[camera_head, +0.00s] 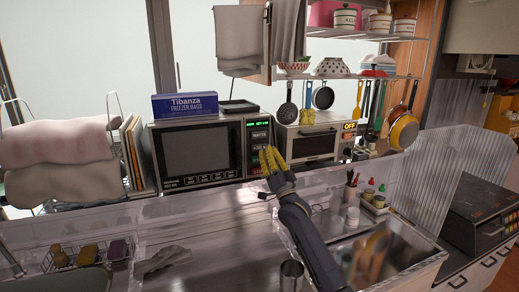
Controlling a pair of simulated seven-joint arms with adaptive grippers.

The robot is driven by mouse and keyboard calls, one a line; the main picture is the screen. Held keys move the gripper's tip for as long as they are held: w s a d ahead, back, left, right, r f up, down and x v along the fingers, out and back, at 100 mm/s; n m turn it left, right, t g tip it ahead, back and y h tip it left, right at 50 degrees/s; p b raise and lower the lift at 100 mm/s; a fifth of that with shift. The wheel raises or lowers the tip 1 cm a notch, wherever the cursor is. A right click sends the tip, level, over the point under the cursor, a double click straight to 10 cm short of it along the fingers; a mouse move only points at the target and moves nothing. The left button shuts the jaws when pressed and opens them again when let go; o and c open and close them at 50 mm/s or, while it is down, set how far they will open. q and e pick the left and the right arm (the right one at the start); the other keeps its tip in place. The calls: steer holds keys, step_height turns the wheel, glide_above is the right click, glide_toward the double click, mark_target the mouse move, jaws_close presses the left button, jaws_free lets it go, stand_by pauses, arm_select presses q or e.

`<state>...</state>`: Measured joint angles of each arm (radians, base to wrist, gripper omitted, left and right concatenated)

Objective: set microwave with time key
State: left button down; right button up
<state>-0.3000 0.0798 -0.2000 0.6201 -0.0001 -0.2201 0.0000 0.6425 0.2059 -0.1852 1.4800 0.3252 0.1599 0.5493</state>
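The microwave (196,151) stands on the shelf behind the counter, its dark door shut. Its control panel (259,133) is on its right side, with a small lit green display at the top and labelled keys below. The lettering is too small to read surely, so I cannot tell which key is the time key. My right gripper (268,150) has yellow fingers pointing up at the lower part of the panel and hiding some of it. The fingers look close together and hold nothing visible. I cannot tell whether they touch the panel. My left gripper is not in view.
A blue freezer bag box (185,105) lies on top of the microwave. A toaster oven (314,144) stands to its right under hanging pans. Towels (60,145) hang at the left. A sink (385,258) and a small metal cup (291,274) are in front, near my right arm.

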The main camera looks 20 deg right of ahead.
mark_target(259, 147)
steer(key=shift+f, duration=0.45)
jaws_close()
steer(key=s+n, duration=0.1)
steer(key=n, duration=0.5)
steer(key=s+n+y, duration=0.1)
steer(key=n, duration=0.6)
steer(key=s+r+n, duration=0.1)
steer(key=s+n, duration=0.1)
steer(key=n, duration=0.4)
steer(key=shift+a, duration=0.1)
steer(key=shift+n, duration=0.3)
steer(key=shift+w, duration=0.1)
steer(key=shift+w+a+f, duration=0.1)
steer(key=shift+w+a, duration=0.1)
steer(key=shift+w, duration=2)
steer(key=shift+w+a, duration=0.2)
steer(key=shift+w, duration=1.95)
steer(key=shift+w, duration=0.2)
steer(key=shift+w, duration=0.2)
